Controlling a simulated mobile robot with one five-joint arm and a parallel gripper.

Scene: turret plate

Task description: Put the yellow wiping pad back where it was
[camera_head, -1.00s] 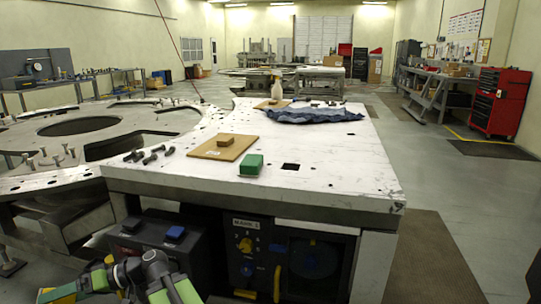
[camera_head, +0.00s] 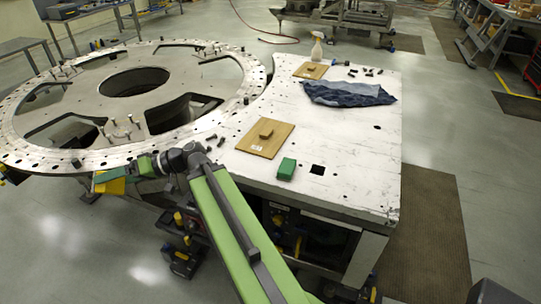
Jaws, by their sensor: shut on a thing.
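The yellow wiping pad (camera_head: 113,187) shows at the left, at the end of my green arm. My gripper (camera_head: 101,178) is shut on it, beside the near rim of the large turret ring (camera_head: 60,160). The jaws partly hide the pad. To the right, the white plate (camera_head: 345,175) carries a brown board (camera_head: 283,143) with a small wooden block (camera_head: 266,134) and a white label on it.
A crumpled blue cloth (camera_head: 348,93) lies on the plate's far part. Behind it are a spray bottle (camera_head: 317,47) and a second brown board (camera_head: 311,70). Dark bolts lie near the first board, and upright pins stand on the ring. The plate's right side is mostly clear.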

